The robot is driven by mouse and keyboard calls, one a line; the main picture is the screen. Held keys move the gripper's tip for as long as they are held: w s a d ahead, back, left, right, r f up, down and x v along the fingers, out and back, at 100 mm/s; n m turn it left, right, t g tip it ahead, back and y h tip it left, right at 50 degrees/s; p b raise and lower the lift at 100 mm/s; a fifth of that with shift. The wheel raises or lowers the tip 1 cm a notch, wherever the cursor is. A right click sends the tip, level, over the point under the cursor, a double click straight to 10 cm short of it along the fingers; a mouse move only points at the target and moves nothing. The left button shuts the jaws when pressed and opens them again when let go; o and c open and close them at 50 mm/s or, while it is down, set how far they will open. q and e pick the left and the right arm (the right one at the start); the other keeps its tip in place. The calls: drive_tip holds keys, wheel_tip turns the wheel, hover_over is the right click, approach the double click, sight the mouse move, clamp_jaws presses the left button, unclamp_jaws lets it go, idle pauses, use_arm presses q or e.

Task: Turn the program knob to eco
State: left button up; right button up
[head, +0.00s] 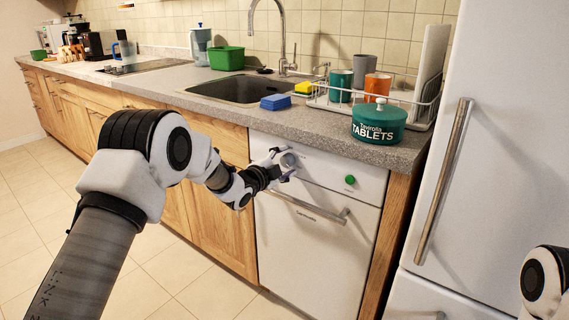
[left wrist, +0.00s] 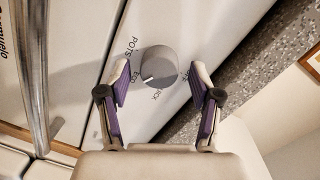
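The program knob (left wrist: 158,66) is a round grey dial on the white dishwasher panel, with a white pointer mark toward the lower left, close to the label "Eco". "POTS" is printed above that label, and a partly hidden label ending in "CK" is below the knob. My left gripper (left wrist: 160,78) is open, with one purple-padded finger on each side of the knob and a visible gap on both sides. In the head view my left gripper (head: 278,166) is at the dishwasher's upper panel and partly covers the knob (head: 289,160). My right gripper is out of view.
The dishwasher (head: 315,245) has a bar handle (head: 305,208) below the knob and a green button (head: 350,180) to the right. The counter above holds a green tablets tin (head: 379,122), sponges (head: 275,102) and a dish rack. A white fridge (head: 500,150) stands at the right.

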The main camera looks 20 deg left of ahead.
use_arm(q)
drive_tip(key=v, duration=1.2)
drive_tip(key=shift+f, duration=0.1)
